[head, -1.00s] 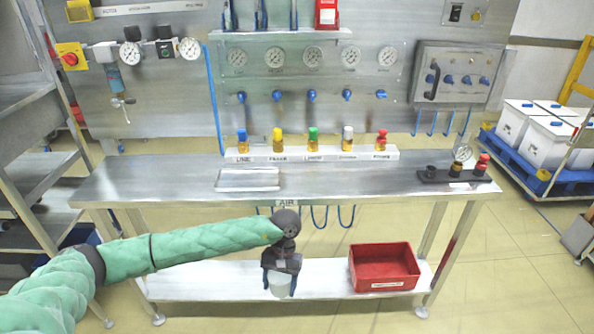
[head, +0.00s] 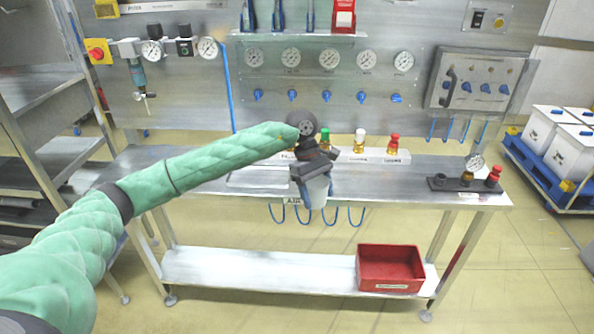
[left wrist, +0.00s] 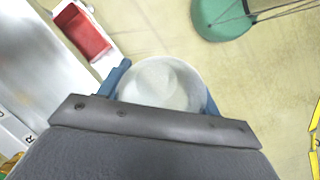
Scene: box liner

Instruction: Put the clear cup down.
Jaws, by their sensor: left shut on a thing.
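The clear cup (left wrist: 163,84) is between the blue fingers of my left gripper (left wrist: 163,92) in the left wrist view. It looks whitish and see-through, and I look down at its round rim. In the head view my left gripper (head: 316,192) is at the front edge of the steel bench (head: 400,182), and the cup (head: 317,187) shows pale between the fingers, partly hidden by the gripper. The gripper is shut on the cup. I cannot tell the exact gap between cup and bench. My right gripper is not in view.
A white rack (head: 375,156) with colour-capped fittings stands at the bench's back. A dark block with a gauge (head: 465,184) sits at the right end. Bench top between them is clear. A red bin (head: 390,268) is on the lower shelf (head: 260,270). Blue hooks (head: 357,216) hang below the front edge.

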